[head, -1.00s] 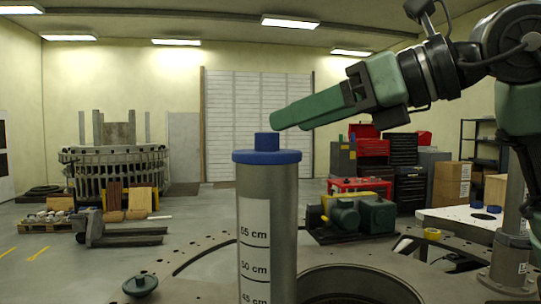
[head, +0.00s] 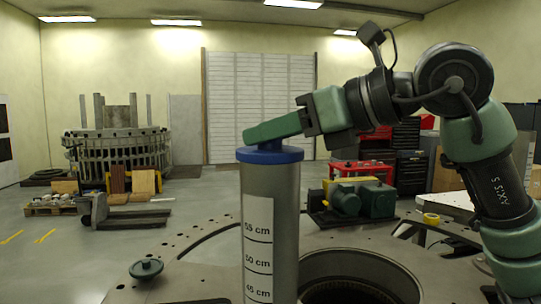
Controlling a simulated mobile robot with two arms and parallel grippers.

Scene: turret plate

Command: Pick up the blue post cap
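The blue post cap (head: 268,156) sits on top of a grey metal post (head: 272,195) with a white centimetre scale on its side. Its wide rim shows, but its raised knob is mostly hidden by my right gripper. My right gripper (head: 262,132) reaches in from the right with its green fingers at the height of the knob, just above the rim. The near finger covers the far one, so I cannot tell whether the fingers are open or shut on the knob. My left gripper is not in view.
The post stands on a round metal plate (head: 200,275) with a large round opening (head: 355,282) to the right of the post. A green knobbed piece (head: 146,268) lies on the plate at left. A yellow ring (head: 431,219) is at right.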

